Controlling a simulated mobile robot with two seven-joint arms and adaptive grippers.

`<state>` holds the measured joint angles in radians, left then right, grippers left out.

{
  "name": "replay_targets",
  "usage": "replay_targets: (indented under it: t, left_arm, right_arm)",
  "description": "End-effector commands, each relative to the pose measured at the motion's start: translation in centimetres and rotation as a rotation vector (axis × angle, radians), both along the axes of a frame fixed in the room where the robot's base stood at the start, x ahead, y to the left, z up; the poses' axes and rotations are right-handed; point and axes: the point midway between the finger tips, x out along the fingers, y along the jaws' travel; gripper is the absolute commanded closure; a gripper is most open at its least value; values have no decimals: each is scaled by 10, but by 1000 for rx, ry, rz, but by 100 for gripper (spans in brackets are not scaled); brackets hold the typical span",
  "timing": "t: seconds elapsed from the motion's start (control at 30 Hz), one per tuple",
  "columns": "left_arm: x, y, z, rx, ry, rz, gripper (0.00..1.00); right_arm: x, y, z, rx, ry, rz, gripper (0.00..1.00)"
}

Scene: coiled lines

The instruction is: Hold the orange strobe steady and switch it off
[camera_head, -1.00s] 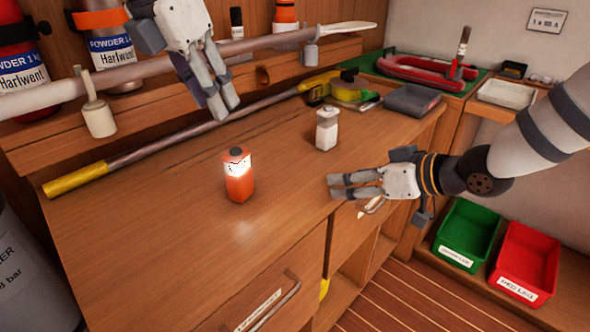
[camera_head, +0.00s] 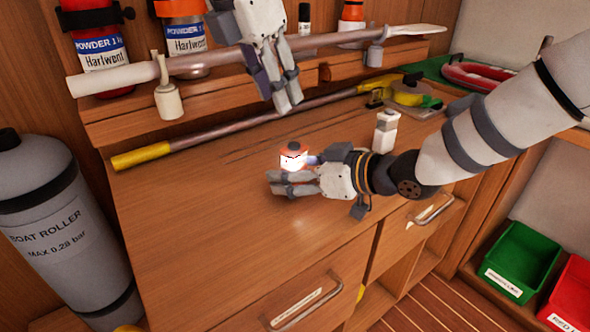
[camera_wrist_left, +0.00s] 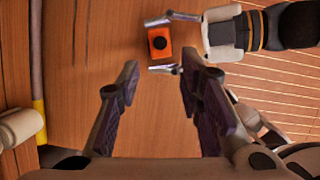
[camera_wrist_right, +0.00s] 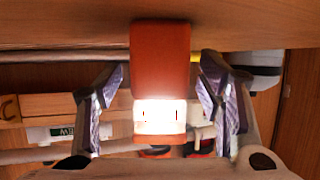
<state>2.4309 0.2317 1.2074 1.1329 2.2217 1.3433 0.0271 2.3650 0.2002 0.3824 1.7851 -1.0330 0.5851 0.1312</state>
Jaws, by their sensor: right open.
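The orange strobe (camera_head: 293,146) stands upright on the wooden bench with its lamp band glowing white. Its orange top with a round black button (camera_wrist_left: 160,42) shows in the left wrist view. My right gripper (camera_head: 278,183) is open around the strobe, one finger on either side; in the right wrist view the orange body (camera_wrist_right: 160,60) lies between its fingers with gaps on both sides. Its fingers hide the strobe's lower part in the head view. My left gripper (camera_head: 290,104) is higher, above the bench behind the strobe, its fingers apart and empty in the left wrist view (camera_wrist_left: 155,85).
A white bottle-like item (camera_head: 385,133) stands right of the strobe, close to my right arm. A pole with a yellow end (camera_head: 142,157) lies along the back. A grey cylinder (camera_head: 62,235) stands left of the bench. The bench's front left is clear.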

Motion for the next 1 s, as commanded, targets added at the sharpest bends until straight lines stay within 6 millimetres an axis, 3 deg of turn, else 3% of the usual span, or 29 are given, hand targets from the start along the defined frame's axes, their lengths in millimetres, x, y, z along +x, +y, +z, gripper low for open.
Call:
replay_targets:
  t: [0.27, 0.53, 0.6, 0.73, 1.0]
  left_arm:
    - [0, 0, 0, 0, 0, 0, 67]
    - [0, 0, 0, 0, 0, 0, 67]
    - [0, 0, 0, 0, 0, 0, 71]
    - [0, 0, 0, 0, 0, 0, 100]
    - [0, 0, 0, 0, 0, 0, 100]
  right_arm:
    - [2, 3, -1, 1, 0, -1, 38]
    - [2, 2, -1, 0, 0, -1, 93]
    - [2, 2, -1, 0, 0, -1, 93]
    - [2, 2, -1, 0, 0, -1, 93]
    - [2, 2, -1, 0, 0, -1, 93]
